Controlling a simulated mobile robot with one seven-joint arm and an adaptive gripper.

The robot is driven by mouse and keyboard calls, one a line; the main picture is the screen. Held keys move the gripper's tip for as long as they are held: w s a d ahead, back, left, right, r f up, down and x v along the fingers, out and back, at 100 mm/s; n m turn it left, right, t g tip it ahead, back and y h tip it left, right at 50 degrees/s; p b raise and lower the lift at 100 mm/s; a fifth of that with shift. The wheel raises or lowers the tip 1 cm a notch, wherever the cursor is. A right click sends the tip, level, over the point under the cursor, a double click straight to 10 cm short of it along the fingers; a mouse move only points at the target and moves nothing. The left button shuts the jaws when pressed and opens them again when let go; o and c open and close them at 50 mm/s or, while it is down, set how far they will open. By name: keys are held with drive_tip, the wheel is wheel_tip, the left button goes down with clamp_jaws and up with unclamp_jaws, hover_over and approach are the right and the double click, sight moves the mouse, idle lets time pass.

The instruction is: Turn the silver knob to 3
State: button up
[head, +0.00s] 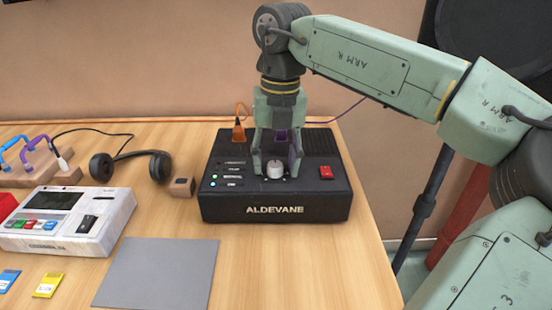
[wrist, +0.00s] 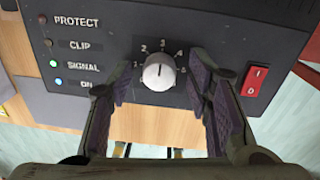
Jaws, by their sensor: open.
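The silver knob (wrist: 159,72) sits on the top panel of the black ALDEVANE box (head: 275,208). Printed numbers curve around it, with 3 at the top in the wrist view. A thin dark mark shows on the knob's face, but I cannot tell surely which number it points to. My gripper (wrist: 160,80) is open, pointing down, with one finger on each side of the knob and a visible gap on both sides. In the head view the knob (head: 274,169) shows between the fingertips; their exact height above the panel is unclear.
A red rocker switch (wrist: 257,81) is right of the knob. Indicator lights (wrist: 56,74) are on the left, with SIGNAL and ON lit. An orange plug (head: 238,132) stands at the back. Headphones (head: 130,165), a white device (head: 70,222) and a grey mat (head: 157,272) lie left.

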sight(279, 164)
wheel_tip(279, 164, up, 12)
drive_tip(key=shift+d, duration=0.25)
idle(0.4)
drive_tip(key=shift+f, duration=0.1)
